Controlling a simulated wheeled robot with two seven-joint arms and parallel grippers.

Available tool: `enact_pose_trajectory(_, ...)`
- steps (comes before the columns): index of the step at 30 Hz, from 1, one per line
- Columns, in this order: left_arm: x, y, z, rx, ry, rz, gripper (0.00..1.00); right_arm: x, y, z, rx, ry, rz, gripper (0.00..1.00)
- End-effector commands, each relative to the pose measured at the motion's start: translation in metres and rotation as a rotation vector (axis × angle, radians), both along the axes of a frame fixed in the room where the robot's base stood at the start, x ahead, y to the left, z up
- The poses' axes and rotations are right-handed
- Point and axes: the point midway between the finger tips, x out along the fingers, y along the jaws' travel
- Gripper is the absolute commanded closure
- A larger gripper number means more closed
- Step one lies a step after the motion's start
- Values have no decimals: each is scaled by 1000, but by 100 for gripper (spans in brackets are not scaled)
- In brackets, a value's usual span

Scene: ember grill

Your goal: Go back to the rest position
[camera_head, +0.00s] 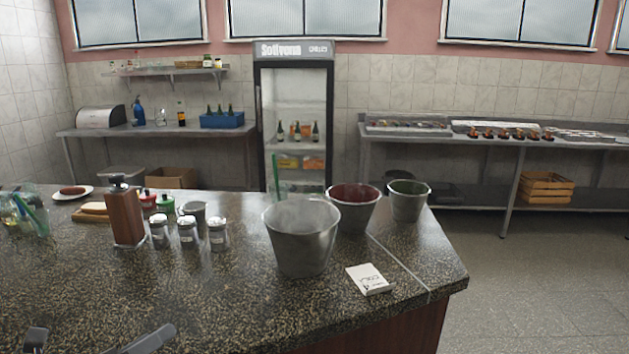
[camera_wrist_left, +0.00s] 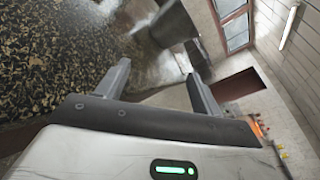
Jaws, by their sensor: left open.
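My left gripper (camera_head: 95,340) shows at the bottom left of the head view, low in front of the dark speckled counter (camera_head: 200,300). Its two fingers are spread apart with nothing between them. In the left wrist view its fingers (camera_wrist_left: 158,75) are also apart and empty, with the counter's surface to the left and a blurred grey metal bucket (camera_wrist_left: 173,22) beyond them. Most of the left arm is outside the head view. My right gripper is in neither view.
A metal bucket (camera_head: 302,240), a red-lined bucket (camera_head: 353,208) and a smaller bucket (camera_head: 408,203) stand on the counter's right part. A white notepad (camera_head: 369,279) lies before them. Shakers (camera_head: 188,233) and a wooden dispenser (camera_head: 125,218) stand left. The counter's front left is clear.

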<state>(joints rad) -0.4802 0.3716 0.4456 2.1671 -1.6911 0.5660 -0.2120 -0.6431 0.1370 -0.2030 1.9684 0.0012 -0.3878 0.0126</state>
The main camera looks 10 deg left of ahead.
Motion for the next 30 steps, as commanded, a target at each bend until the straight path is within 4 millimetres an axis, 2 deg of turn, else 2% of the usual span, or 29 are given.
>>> enact_pose_trajectory(5, -2, -26, -13, -474, 10, 46, 33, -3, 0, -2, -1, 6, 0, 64)
enact_pose_trajectory(8, -5, -37, -34, -838, 65, 130, 33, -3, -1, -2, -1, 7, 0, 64)
enact_pose_trajectory(11, -12, -48, -72, -1223, 174, 269, 33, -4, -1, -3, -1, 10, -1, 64)
enact_pose_trajectory(14, -28, -71, -126, -1589, 342, 460, 33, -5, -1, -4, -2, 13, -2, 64)
enact_pose_trajectory(15, -38, -84, -149, -1718, 421, 543, 33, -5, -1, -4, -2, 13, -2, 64)
enact_pose_trajectory(18, -63, -119, -193, -1952, 606, 728, 33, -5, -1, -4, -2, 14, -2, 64)
enact_pose_trajectory(21, -85, -148, -219, -2084, 749, 863, 33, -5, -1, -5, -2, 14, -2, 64)
enact_pose_trajectory(24, -98, -167, -231, -2152, 835, 940, 33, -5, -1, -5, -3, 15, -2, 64)
enact_pose_trajectory(30, -104, -175, -237, -2180, 877, 977, 33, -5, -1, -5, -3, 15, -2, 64)
